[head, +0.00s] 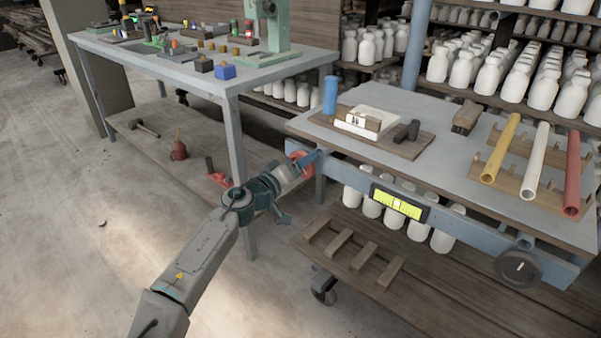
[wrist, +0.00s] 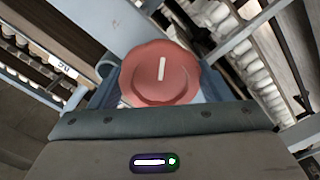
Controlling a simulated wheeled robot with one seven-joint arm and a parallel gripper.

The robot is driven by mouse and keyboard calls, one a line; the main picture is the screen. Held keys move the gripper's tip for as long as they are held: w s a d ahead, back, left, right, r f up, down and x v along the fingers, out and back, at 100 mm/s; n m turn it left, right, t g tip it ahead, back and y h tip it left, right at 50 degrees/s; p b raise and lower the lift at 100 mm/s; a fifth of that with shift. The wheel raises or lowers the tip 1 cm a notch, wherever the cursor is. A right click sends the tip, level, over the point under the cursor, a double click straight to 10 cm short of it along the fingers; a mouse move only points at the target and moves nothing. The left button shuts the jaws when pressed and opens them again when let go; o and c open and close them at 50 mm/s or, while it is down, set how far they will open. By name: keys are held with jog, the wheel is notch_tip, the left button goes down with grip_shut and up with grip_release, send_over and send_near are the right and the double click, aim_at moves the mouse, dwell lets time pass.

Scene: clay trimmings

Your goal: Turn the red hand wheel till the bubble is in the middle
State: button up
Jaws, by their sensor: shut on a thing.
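The red hand wheel (head: 297,156) is at the left end of the blue-grey rail on the front of the right table. In the wrist view the wheel (wrist: 160,74) is face-on, with a scalloped rim and a white bar mark standing almost upright, tilted slightly right. My gripper (head: 305,164) is shut on the wheel, and its fingers and wrist hide part of it in the head view. The level (head: 399,203), a yellow-green window in a dark frame, sits mid-rail.
A dark round knob (head: 520,268) is at the rail's right end. The right table (head: 456,160) carries a blue cylinder (head: 330,95), a white box and yellow, white and red tubes. The left workbench (head: 231,84) stands close behind my arm. The floor at left is clear.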

jog(key=shift+f+m+b, duration=0.1)
jog(key=shift+m+b, duration=0.3)
jog(key=shift+m, duration=0.2)
jog(key=o, duration=1)
jog(key=shift+c, duration=0.2)
jog(key=p+v, duration=0.3)
jog(key=v, duration=1)
jog(key=shift+s+a, duration=0.25)
jog(key=shift+s, duration=0.05)
jog(key=shift+d, duration=0.1)
